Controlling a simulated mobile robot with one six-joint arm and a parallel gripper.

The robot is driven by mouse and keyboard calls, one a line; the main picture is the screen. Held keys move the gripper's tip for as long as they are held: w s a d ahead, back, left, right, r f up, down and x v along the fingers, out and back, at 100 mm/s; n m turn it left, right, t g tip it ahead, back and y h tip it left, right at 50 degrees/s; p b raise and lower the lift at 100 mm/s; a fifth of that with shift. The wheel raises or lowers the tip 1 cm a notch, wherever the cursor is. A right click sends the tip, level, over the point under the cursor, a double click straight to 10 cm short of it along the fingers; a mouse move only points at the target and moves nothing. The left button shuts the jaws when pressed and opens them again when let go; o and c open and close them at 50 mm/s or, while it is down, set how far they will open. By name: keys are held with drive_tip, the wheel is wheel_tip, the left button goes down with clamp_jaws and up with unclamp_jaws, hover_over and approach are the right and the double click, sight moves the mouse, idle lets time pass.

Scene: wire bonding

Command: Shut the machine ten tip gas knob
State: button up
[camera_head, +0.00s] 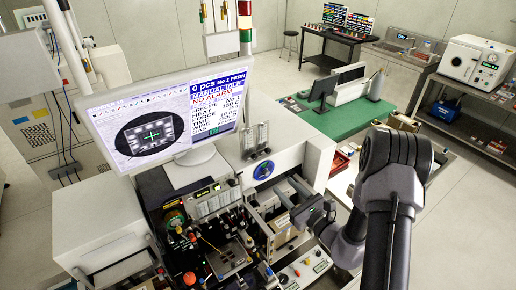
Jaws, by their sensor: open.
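The wire bonding machine (285,165) fills the middle of the view, with a monitor (165,118) above it on the left. A small panel of upright clear tubes, which look like gas flow meters (256,138), stands on top of the machine just right of the monitor. Any tip gas knob there is too small to make out, and I cannot tell how it is turned. My gripper (303,213) is at the machine's right front, low and apart from the tube panel. It looks empty, and its fingertips are small and dark against the machine.
A round blue dial or fan (263,170) sits on the machine's front below the tubes. A control box with buttons (305,268) lies below my gripper. A green-topped desk (340,125) with monitors stands behind. Open floor (455,195) lies to the right.

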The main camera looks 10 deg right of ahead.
sight(255, 158)
drive_tip(key=p+x, duration=0.4)
drive_tip(key=x, duration=1.3)
drive_tip(key=shift+c, duration=0.2)
clamp_jaws()
